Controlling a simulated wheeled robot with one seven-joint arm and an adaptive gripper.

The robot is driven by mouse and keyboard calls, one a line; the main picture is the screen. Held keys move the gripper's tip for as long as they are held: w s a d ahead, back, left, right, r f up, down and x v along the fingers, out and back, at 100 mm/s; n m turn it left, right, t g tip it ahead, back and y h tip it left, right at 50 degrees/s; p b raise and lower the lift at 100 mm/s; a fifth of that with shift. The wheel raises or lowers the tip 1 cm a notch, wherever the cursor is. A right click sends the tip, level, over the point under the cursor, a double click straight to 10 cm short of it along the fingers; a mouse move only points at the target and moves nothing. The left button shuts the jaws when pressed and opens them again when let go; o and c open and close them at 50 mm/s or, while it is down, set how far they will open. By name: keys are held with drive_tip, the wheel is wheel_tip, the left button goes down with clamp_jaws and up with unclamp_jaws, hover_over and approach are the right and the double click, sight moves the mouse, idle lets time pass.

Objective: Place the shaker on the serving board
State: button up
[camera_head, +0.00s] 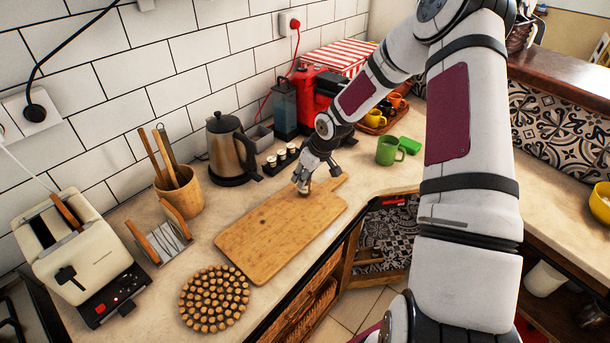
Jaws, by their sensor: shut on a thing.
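The wooden serving board (262,243) lies flat on the counter, its handle end pointing to the upper right. My gripper (304,190) points down over the far right part of the board. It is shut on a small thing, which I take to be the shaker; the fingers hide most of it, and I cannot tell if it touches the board. Several small dark shakers with pale tops stand in a rack (270,170) behind the board, beside the kettle.
A kettle (228,150) and a utensil pot (182,192) stand behind the board. A green mug (388,151) is to its right. A round cork trivet (213,299) and a toaster (84,245) are to its left. The board's left and middle are clear.

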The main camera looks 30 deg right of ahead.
drive_tip(key=o, duration=1.2)
drive_tip(key=shift+f, duration=0.15)
drive_tip(key=shift+c, duration=0.2)
drive_tip(key=p+v, duration=0.1)
drive_tip(key=v, duration=1.1)
drive_tip(key=s+a+r+m+h, duration=0.1)
drive_tip(key=s+a+r+h, duration=0.1)
drive_tip(key=s+a+r, duration=0.45)
drive_tip(key=s+a+r+m+h, duration=0.1)
drive_tip(key=s+a+r+h, duration=0.15)
drive_tip(key=s+r, duration=0.75)
drive_tip(key=s+a+r+m+y, duration=0.1)
drive_tip(key=s+a+r, duration=0.2)
drive_tip(key=s, duration=0.3)
drive_tip(key=s+a+r+t+y, duration=0.1)
drive_tip(key=s+a+r+y, duration=0.1)
drive_tip(key=s+a+r, duration=0.2)
drive_tip(key=s, duration=0.3)
drive_tip(key=shift+a+r+m, duration=0.15)
drive_tip(key=shift+r+m, duration=0.2)
drive_tip(key=shift+m, duration=0.05)
drive_tip(key=shift+w, duration=0.1)
